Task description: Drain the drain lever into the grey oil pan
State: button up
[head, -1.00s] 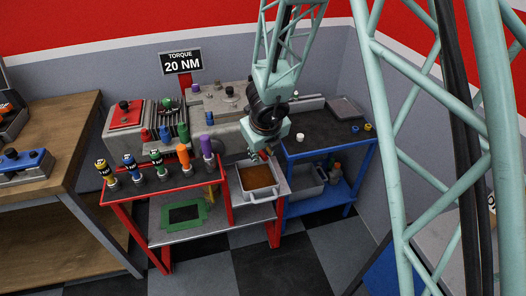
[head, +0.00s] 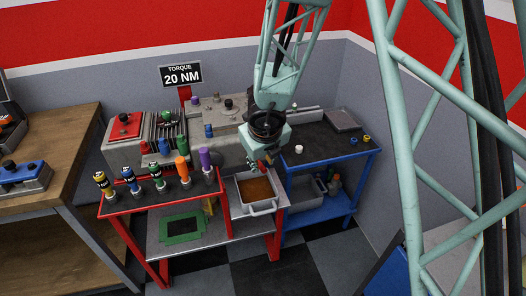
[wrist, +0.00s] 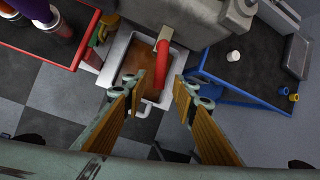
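The drain lever (wrist: 163,62) is a red bar in the wrist view, hanging from the grey engine casing over the oil pan. My gripper (wrist: 163,88) is open, its two fingers spread with the lever's end just ahead of the gap between them. I cannot tell whether either finger touches it. The grey oil pan (wrist: 112,47) lies below, with brown liquid in it. In the head view the oil pan (head: 264,209) sits at the right end of the red stand's lower shelf. My gripper (head: 263,165) is above its back edge there, and partly hides the lever.
A red bench (head: 150,205) with several coloured tools stands left of the pan. A blue cart (head: 330,165) with a white cup and small blue and yellow parts stands right. The grey engine (head: 228,142) is behind. The checkered floor in front is clear.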

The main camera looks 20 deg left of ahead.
jog(key=v, duration=0.9)
dwell(0.8)
jog(key=shift+w, duration=0.1)
dwell(0.4)
